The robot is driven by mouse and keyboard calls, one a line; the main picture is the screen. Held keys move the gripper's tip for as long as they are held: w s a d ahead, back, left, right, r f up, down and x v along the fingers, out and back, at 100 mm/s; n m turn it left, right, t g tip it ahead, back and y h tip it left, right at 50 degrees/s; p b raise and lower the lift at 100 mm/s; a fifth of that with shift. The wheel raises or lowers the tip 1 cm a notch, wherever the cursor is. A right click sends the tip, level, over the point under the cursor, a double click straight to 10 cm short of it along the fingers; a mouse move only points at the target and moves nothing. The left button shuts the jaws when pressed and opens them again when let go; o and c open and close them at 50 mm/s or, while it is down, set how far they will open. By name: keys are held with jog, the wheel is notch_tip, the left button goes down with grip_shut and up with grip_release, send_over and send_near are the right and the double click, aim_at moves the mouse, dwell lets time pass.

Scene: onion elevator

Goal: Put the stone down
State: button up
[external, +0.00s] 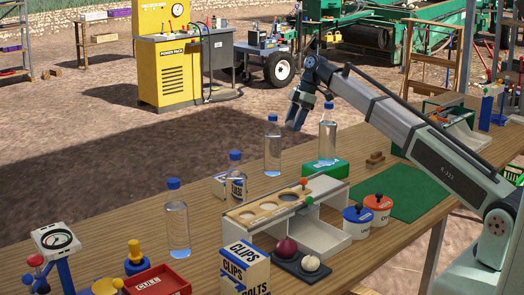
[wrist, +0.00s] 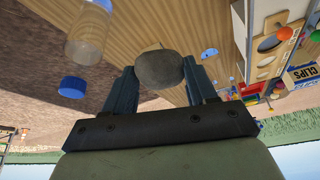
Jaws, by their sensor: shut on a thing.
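The grey rounded stone (wrist: 160,69) sits between the two blue-grey fingers of my gripper (wrist: 160,80) in the wrist view, touching both. My gripper is shut on it. In the external view my gripper (external: 298,112) hangs in the air over the far side of the wooden table (external: 232,233), between two clear bottles. The stone cannot be made out clearly there.
Blue-capped bottles (external: 272,148) (external: 328,135) flank my gripper; one bottle (wrist: 88,38) is close in the wrist view. A green block (external: 325,168) stands below. A white sorting box with round holes (external: 325,232) is in front. A green mat (external: 400,192) lies bare at right.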

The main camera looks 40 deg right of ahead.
jog(key=s+a, duration=0.3)
jog(key=shift+d+f, duration=0.1)
jog(key=shift+f, duration=10.45)
jog(key=shift+f, duration=0.15)
jog(key=o, duration=1.3)
jog(key=v, duration=1.2)
